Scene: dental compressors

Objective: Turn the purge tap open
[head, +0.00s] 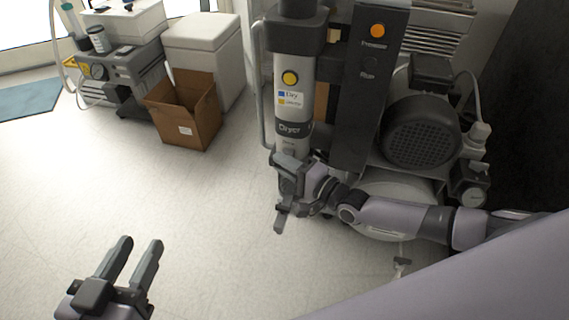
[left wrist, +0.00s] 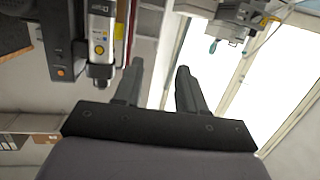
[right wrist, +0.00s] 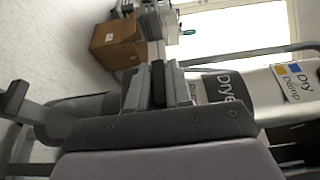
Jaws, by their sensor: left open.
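My right gripper (head: 285,188) is at the lower end of the upright grey dryer column (head: 293,100). In the right wrist view its fingers (right wrist: 158,88) are close together with a narrow dark bar between them. I cannot tell whether this bar is the purge tap or whether they grip it. The dryer shows there on its side (right wrist: 222,88). A small pale fitting (head: 401,266) is below the tank (head: 385,222). My left gripper (head: 132,258) is open and empty above the floor, away from the compressor.
The motor (head: 420,132) and a gauge (head: 473,196) are right of the dark control panel (head: 368,85). A cardboard box (head: 186,112), a white cabinet (head: 205,50) and a smaller grey unit (head: 118,72) stand at the back left. The floor between my grippers is clear.

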